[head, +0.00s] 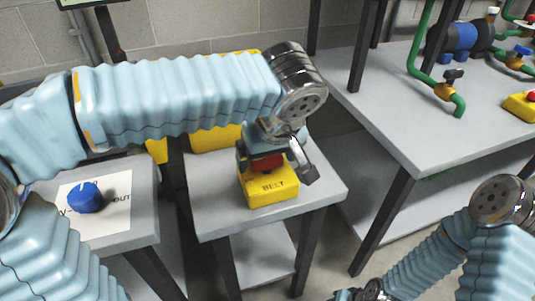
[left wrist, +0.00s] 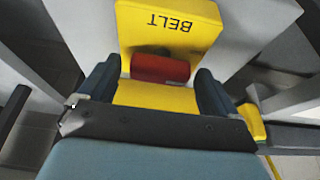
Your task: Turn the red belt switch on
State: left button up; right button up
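The red belt switch (head: 267,162) is a red handle on a yellow box marked BELT (head: 268,188), on a small grey table. My left gripper (head: 276,160) is directly over it, with one finger on each side. In the left wrist view, the red switch (left wrist: 160,69) lies crosswise between the two dark fingers (left wrist: 160,86), with small gaps at its ends. The gripper is open and not closed on it. The head view hides part of the switch behind the gripper. My right gripper (head: 362,293) shows only in part at the bottom edge; its fingers are unclear.
A blue knob (head: 84,197) sits on a white labelled plate on the left table. On the right table (head: 400,125) are green pipes with valves and another yellow box (head: 522,105). Another yellow thing (head: 213,138) is behind my left arm. Gaps separate the tables.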

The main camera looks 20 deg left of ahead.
pick_arm(q)
jog(key=c, duration=0.9)
jog(key=shift+m, duration=0.3)
jog(key=shift+m+h+b, duration=0.5)
jog(key=shift+m+b, duration=0.1)
jog(key=shift+m, duration=0.3)
jog(key=m+h+b, duration=0.1)
jog(key=m, duration=0.2)
jog(key=shift+a+m+t, duration=0.15)
jog(key=shift+m+t, duration=0.15)
jog(key=shift+t, duration=0.1)
jog(key=m+h, duration=0.1)
jog(key=m, duration=0.1)
jog(key=m+h, duration=0.1)
jog(key=m, duration=0.2)
jog(key=shift+a+r+m, duration=0.1)
jog(key=shift+a+m, duration=0.05)
jog(key=shift+m, duration=0.15)
jog(key=m+g+h, duration=0.1)
jog(key=m, duration=0.2)
jog(key=m+g+h, duration=0.1)
jog(key=m, duration=0.2)
jog(key=shift+w+a+p, duration=0.1)
jog(key=shift+p, duration=0.25)
jog(key=shift+m, duration=0.3)
